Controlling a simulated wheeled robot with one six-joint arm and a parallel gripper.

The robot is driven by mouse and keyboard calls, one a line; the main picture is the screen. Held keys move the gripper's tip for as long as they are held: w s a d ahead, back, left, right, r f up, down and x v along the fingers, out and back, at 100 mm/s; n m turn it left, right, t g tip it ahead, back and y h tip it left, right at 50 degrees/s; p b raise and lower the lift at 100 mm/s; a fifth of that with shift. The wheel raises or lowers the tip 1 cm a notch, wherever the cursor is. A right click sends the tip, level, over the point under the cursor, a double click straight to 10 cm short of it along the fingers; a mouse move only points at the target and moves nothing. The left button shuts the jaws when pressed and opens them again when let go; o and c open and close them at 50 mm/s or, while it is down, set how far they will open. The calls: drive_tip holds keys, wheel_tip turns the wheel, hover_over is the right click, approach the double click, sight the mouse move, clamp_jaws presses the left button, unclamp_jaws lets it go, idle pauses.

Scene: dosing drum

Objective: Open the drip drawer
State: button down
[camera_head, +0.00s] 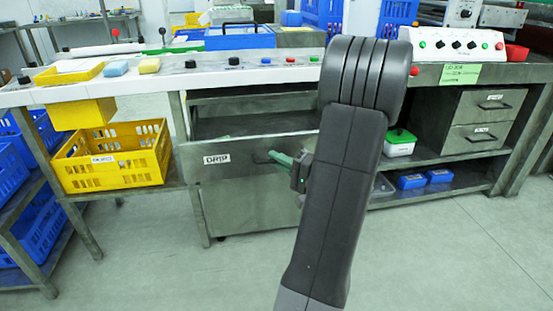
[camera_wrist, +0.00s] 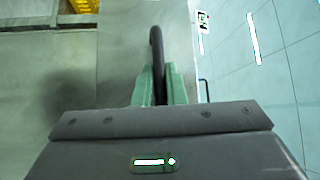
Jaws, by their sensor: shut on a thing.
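The drip drawer (camera_head: 235,165) is a grey metal drawer under the white counter, with a DRIP label on its front. It stands pulled out, and part of its inside shows behind the front panel. My gripper (camera_head: 272,157) is at the drawer front, right of the label, with green fingers. In the wrist view my gripper (camera_wrist: 160,80) is shut on the dark curved drawer handle (camera_wrist: 156,42). In the head view my arm hides the right end of the drawer, and the fingers mostly cover the handle.
A yellow crate (camera_head: 110,160) stands left of the drawer. The counter (camera_head: 150,80) above carries buttons, sponges and a blue tray. A two-drawer cabinet (camera_head: 478,120) and a low shelf with blue boxes (camera_head: 411,181) are at right. The floor (camera_head: 180,270) in front is clear.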

drive_tip(key=shift+s, duration=0.2)
drive_tip(key=c, duration=1.5)
unclamp_jaws()
drive_tip(key=p+v, duration=0.2)
drive_tip(key=v, duration=1.2)
drive_tip(key=shift+p, duration=0.35)
drive_tip(key=b+x, duration=0.2)
drive_tip(key=x, duration=1.2)
drive_tip(key=shift+w+b, duration=0.1)
drive_tip(key=shift+b, duration=0.25)
